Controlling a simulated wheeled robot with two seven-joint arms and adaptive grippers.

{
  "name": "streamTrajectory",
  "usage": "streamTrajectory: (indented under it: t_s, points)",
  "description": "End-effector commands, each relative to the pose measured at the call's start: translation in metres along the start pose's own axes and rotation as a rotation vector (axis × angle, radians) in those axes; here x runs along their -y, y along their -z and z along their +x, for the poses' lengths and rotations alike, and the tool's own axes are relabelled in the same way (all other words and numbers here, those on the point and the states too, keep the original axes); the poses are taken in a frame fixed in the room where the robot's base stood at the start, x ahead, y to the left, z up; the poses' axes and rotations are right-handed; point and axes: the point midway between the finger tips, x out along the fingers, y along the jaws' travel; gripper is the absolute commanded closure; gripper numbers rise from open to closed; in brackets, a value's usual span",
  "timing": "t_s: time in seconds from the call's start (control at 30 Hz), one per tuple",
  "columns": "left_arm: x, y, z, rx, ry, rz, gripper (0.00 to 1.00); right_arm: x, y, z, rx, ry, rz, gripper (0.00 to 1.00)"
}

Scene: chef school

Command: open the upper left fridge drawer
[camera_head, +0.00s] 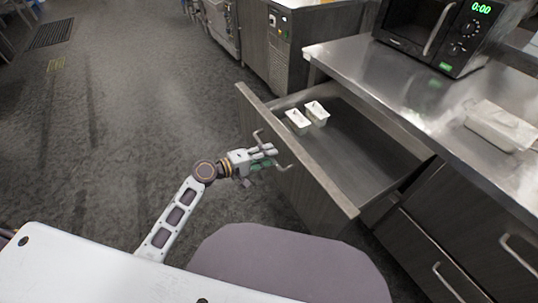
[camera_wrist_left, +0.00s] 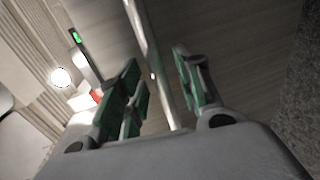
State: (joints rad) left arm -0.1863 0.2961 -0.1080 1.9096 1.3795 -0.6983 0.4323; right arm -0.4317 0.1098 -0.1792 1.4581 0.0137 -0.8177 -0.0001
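The upper left drawer (camera_head: 352,147) is pulled well out from the steel counter, and its inside shows from above. Its grey wood-look front (camera_head: 318,194) faces my left arm. A metal bar handle (camera_head: 286,167) is on the front. My left gripper (camera_head: 268,157) is at this handle. In the left wrist view, the gripper (camera_wrist_left: 160,85) is open, with green-padded fingers on both sides of the handle bar (camera_wrist_left: 153,60). Gaps show between bar and fingers. My right gripper is not in view.
Two small white containers (camera_head: 298,121) (camera_head: 316,112) sit at the drawer's far end. A microwave (camera_head: 432,32) and a pale tray-like container (camera_head: 500,125) stand on the counter (camera_head: 400,85). Closed drawers (camera_head: 440,250) are at the lower right. The floor (camera_head: 120,120) at left is clear.

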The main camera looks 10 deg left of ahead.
Motion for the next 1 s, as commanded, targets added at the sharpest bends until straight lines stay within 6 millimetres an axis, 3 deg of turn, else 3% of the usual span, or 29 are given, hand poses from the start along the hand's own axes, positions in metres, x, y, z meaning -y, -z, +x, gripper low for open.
streamTrajectory:
  t_s: [1.0]
  points:
    - [0.002,-0.001,-0.100,0.001,0.003,-0.002,0.65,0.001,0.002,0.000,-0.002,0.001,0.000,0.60]
